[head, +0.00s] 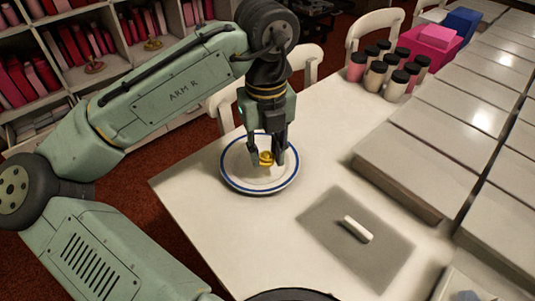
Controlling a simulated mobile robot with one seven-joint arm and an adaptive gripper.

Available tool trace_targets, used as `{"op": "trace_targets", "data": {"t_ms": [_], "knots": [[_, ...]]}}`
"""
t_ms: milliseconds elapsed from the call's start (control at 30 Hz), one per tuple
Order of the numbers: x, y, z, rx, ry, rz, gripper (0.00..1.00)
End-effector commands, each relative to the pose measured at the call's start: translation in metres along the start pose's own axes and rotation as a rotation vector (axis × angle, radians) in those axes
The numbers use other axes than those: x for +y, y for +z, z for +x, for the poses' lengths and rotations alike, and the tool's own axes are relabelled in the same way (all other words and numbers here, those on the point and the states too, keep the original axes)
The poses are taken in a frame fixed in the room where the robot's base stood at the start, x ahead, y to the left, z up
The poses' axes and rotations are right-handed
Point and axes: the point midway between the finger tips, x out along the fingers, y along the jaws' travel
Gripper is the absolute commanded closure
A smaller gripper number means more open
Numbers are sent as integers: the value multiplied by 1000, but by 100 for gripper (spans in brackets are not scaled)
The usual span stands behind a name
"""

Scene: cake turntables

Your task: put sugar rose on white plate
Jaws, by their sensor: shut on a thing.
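A white plate (236,182) with a blue ring near its rim lies on the white table. My gripper (267,160) points down over the plate, its fingers shut on a small yellow piece (266,157), which looks like the sugar rose. The rose is between the fingertips, over the middle of the plate. I cannot tell whether it touches the plate. The fingers hide part of the rose and of the plate's back rim.
A grey mat (335,255) with a white stick (357,229) lies to the right. Flat boxes (420,165) line the right side. Several black-capped jars (376,78) and a pink box (432,38) stand at the back. White chairs (375,22) stand behind the table.

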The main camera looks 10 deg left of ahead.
Motion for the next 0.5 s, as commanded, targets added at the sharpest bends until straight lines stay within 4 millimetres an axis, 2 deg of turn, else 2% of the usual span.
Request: {"op": "trace_targets", "data": {"t_ms": [167, 400, 500], "knots": [[-7, 14, 2, -1, 1, -1, 85], [-7, 14, 32, 0, 2, -2, 85], [-7, 14, 37, -1, 0, -1, 85]]}}
